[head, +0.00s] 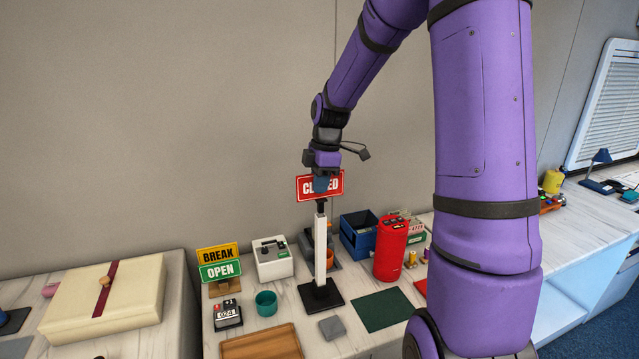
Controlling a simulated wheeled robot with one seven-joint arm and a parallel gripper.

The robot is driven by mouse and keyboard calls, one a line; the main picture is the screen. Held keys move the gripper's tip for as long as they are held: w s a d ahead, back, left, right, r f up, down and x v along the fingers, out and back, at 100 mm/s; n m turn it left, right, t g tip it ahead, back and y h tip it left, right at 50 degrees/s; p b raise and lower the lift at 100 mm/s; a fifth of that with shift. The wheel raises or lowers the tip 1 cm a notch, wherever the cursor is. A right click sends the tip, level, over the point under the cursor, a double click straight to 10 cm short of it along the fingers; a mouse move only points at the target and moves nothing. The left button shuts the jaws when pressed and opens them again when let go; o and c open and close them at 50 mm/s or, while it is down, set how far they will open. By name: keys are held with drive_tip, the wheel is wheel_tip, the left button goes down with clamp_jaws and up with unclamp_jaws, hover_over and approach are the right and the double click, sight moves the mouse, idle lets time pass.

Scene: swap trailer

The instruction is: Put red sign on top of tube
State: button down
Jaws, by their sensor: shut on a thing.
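The red sign (335,186) with white "CLOSED" lettering is in my gripper (321,184) in the head view. My gripper is shut on it from above and hides the middle letters. The white upright tube (320,250) stands on a black square base (321,296) on the counter. The sign is over the tube's top, with a short dark piece (321,205) between them. I cannot tell whether that piece touches the tube or hangs just above it.
Yellow "BREAK" and green "OPEN" signs (219,262) stand left of the tube. A white box (273,258), teal cup (266,302), blue crate (345,238) and red cylinder (391,250) surround it. A dark green mat (383,310) lies clear at front right.

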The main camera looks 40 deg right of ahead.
sight(319, 199)
drive_tip(key=shift+f, duration=2.15)
idle(2.0)
drive_tip(key=c, duration=0.7)
unclamp_jaws()
drive_tip(key=shift+o, duration=0.2)
drive_tip(key=shift+s+d+r, duration=0.1)
drive_tip(key=shift+d+r, duration=0.1)
drive_tip(key=shift+r, duration=2.05)
drive_tip(key=shift+d+r, duration=0.2)
drive_tip(key=shift+r, duration=2.05)
